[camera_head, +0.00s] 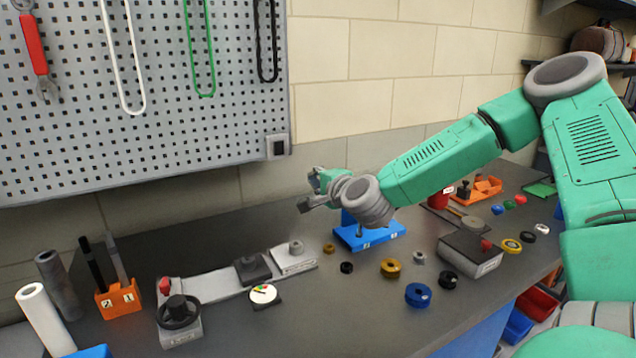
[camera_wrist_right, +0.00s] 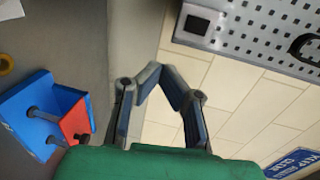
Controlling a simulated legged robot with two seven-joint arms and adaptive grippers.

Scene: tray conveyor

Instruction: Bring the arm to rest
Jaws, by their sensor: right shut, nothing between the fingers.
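My green right arm reaches in from the right in the head view. Its right gripper (camera_head: 316,190) is raised above the far part of the bench, over and a little left of a blue stand (camera_head: 385,234). In the wrist view the two fingers of the right gripper (camera_wrist_right: 163,72) come together at the tips, with nothing between them. The blue stand also shows in the wrist view (camera_wrist_right: 28,104), at lower left with a red piece on it. My left gripper is not in view.
A light rail (camera_head: 215,286) with trays and a black knob lies on the left of the grey bench. Several coloured rings, among them a blue one (camera_head: 418,295), lie right of centre. An orange holder (camera_head: 119,299) stands far left. A pegboard (camera_head: 130,130) hangs behind.

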